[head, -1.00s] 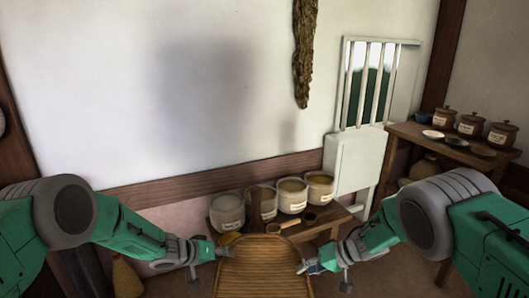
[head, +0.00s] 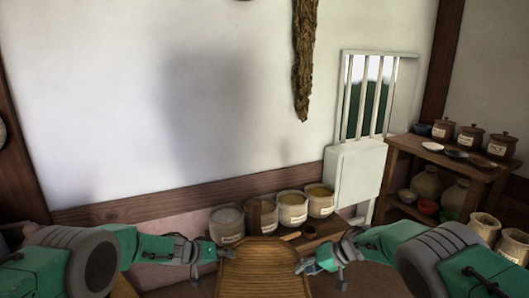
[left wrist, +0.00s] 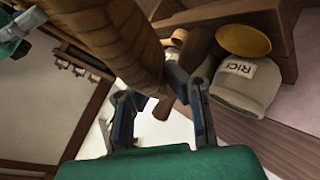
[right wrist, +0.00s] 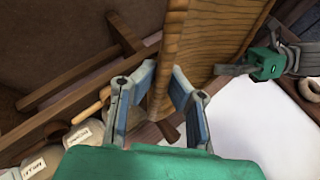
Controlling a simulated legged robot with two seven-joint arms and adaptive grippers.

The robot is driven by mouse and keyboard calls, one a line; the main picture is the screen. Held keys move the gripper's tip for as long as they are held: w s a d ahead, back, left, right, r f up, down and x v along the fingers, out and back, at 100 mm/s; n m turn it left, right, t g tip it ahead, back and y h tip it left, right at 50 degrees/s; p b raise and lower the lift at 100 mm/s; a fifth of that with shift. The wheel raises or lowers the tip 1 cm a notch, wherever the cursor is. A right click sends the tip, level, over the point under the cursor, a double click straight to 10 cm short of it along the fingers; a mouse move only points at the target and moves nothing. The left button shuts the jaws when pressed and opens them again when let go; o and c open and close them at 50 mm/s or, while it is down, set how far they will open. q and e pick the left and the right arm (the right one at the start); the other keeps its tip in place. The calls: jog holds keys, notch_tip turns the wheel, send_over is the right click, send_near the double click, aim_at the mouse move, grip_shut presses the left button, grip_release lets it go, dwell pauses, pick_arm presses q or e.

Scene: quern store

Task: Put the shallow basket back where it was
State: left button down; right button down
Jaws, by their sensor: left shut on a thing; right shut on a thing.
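The shallow basket (head: 262,272) is a tan woven tray at the bottom middle of the head view, its near part cut off by the frame edge. My left gripper (head: 222,254) is shut on its left rim, and my right gripper (head: 306,266) is shut on its right rim. In the left wrist view the basket's coiled rim (left wrist: 118,45) runs between the fingers (left wrist: 160,108). In the right wrist view the basket (right wrist: 205,45) stands between the fingers (right wrist: 163,95). The basket is held in front of the low bench.
Several white jars, one at left (head: 227,222), stand on a low wooden bench (head: 335,226) against the wall. A wooden shelf (head: 400,146) with lidded pots (head: 470,138) and bowls stands at right. A barred window (head: 368,95) and a hanging bark strip (head: 304,60) are on the wall.

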aim_at(224, 294)
pick_arm(q)
jog(key=shift+w, duration=0.2)
pick_arm(e)
jog(key=shift+w, duration=0.2)
